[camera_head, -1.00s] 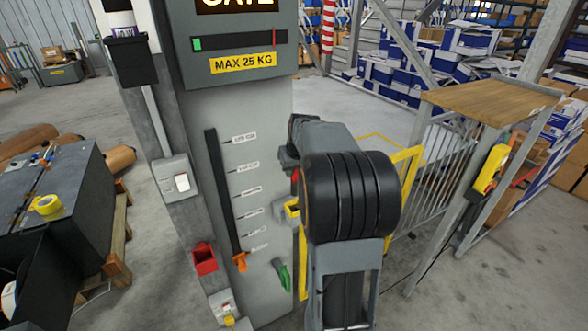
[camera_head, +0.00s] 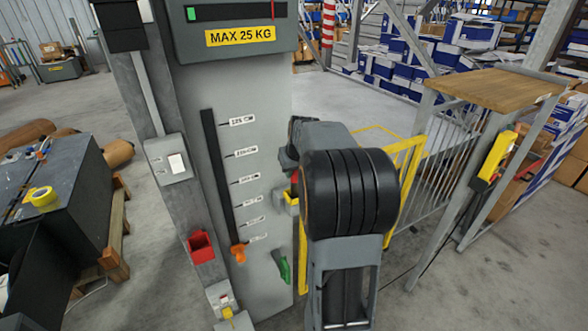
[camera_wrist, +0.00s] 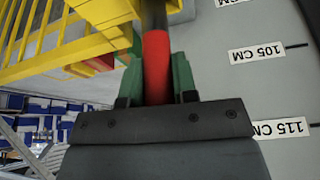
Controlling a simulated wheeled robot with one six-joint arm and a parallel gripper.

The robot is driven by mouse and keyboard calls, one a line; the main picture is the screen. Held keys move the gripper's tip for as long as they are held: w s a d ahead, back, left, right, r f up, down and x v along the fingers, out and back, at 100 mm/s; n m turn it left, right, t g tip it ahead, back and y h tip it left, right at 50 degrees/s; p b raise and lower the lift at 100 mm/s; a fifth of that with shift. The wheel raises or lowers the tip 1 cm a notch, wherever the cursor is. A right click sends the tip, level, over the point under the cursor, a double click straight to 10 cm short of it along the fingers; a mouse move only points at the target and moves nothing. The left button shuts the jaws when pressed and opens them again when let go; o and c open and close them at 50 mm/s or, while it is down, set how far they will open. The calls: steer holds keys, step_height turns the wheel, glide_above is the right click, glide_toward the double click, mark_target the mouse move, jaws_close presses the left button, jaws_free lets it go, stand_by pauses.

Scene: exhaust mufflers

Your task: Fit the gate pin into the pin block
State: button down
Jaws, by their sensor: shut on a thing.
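The gate pin (camera_wrist: 157,66) has a red grip and a dark shaft that runs to the top edge in the wrist view. My gripper (camera_wrist: 156,80) is shut on the red grip between its green fingertips. A yellow block (camera_wrist: 104,10), which looks like the pin block, is at the upper left, close beside the shaft. I cannot tell whether the shaft's end is in it. In the head view the yellow block (camera_head: 291,197) stands at the right edge of the grey panel, with a bit of red just above it. My arm hides most of the gripper there.
The grey panel (camera_head: 220,85) carries a height scale, an orange pointer (camera_head: 238,252) and a green handle (camera_head: 284,270). A red holder (camera_head: 201,247) is on the post at left. A yellow gate frame (camera_head: 405,180) stands behind my arm. A wooden-topped stand (camera_head: 490,92) is at right.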

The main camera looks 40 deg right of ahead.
mark_target(294, 179)
steer(key=shift+f+b, duration=1.4)
steer(key=shift+f, duration=0.55)
steer(key=c, duration=0.8)
jaws_free()
steer(key=v, duration=1.4)
